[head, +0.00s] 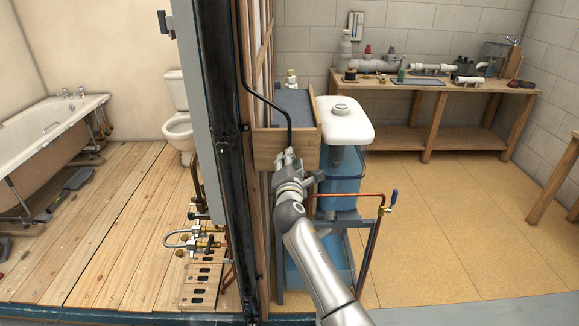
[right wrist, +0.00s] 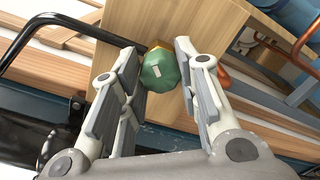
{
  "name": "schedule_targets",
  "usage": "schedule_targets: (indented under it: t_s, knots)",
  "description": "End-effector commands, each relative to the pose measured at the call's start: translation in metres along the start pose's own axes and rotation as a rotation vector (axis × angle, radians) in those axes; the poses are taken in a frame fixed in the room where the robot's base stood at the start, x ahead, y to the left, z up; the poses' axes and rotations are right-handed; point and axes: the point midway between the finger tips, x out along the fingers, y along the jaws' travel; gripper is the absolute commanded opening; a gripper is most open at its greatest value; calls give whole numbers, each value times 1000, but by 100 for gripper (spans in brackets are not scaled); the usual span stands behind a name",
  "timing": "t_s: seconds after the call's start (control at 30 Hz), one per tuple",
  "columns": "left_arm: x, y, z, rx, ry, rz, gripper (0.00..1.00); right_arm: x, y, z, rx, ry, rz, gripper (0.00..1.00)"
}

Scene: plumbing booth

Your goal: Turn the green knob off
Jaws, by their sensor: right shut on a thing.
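The green knob (right wrist: 160,72) shows in the right wrist view as a faceted green cap with a small pale mark and a brass part behind it. It sits in front of a wooden panel (right wrist: 192,25). My right gripper (head: 290,158) reaches up to the wooden box in the head view, and its fingers are shut on the knob, one on each side. In the head view the gripper hides the knob. I cannot tell from the pictures how far the knob is turned. My left gripper is in neither view.
A black bent pipe (head: 268,103) runs down close to my right gripper. A white-topped blue tank (head: 343,120) and a copper pipe with a blue-handled valve (head: 393,197) stand to the right. A dark post (head: 228,150) stands left. Open floor lies further right.

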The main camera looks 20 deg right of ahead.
Motion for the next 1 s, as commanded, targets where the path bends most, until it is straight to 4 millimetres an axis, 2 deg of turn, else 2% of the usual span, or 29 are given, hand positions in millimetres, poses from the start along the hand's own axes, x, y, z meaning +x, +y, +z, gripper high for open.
schedule_targets:
  t_s: [0.6, 1.0]
  knots:
    - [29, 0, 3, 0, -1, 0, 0, 0, -3, -2, 560, 15, -4, 6]
    - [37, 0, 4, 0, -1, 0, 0, 0, -2, -1, 761, 20, -6, 6]
